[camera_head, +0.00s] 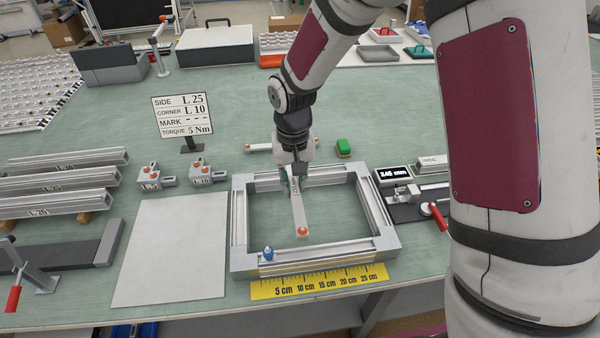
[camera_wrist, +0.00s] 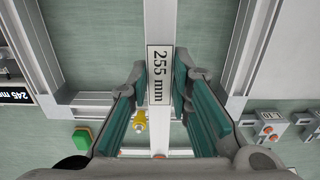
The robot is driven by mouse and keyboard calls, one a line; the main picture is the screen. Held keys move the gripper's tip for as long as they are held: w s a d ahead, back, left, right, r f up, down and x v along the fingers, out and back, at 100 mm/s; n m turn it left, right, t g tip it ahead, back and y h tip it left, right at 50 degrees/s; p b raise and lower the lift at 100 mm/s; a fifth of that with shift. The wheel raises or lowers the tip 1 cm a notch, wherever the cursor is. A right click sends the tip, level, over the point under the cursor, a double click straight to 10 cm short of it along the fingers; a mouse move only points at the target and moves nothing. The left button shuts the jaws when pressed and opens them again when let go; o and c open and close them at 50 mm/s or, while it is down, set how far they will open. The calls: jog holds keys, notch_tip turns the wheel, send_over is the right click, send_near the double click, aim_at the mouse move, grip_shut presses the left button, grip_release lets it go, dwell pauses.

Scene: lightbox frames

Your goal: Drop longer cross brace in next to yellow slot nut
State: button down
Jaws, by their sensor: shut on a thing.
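My gripper (camera_head: 297,180) is shut on a pale cross brace (camera_head: 299,212) with an orange cap at its near end. In the wrist view the fingers (camera_wrist: 156,105) flank this brace (camera_wrist: 159,20), labelled "255 mm". The brace points front to back over the opening of the aluminium frame (camera_head: 237,222); I cannot tell whether it touches a rail. A yellow slot nut (camera_wrist: 140,121) shows in the wrist view beside the brace, near the far rail. In the head view it is hidden by my gripper. A blue slot nut (camera_head: 268,253) is at the near rail.
Another brace (camera_head: 262,148) with orange ends lies behind the frame, near a green block (camera_head: 343,147). A sign (camera_head: 184,116), aluminium bars (camera_head: 62,183) and a blank white sheet (camera_head: 170,248) are left. A yellow ruler (camera_head: 318,283) lies in front.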

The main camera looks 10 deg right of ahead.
aim_at(294, 185)
jog(key=shift+f, duration=0.1)
jog(key=shift+f+b, duration=0.95)
jog(key=shift+f, duration=1.85)
jog(key=shift+f+b, duration=0.3)
jog(key=shift+f, duration=0.85)
jog(key=c, duration=1.4)
grip_release()
jog(key=shift+o, duration=0.2)
jog(key=shift+r, duration=0.1)
notch_tip(294, 185, up, 12)
jog(key=shift+f, duration=0.1)
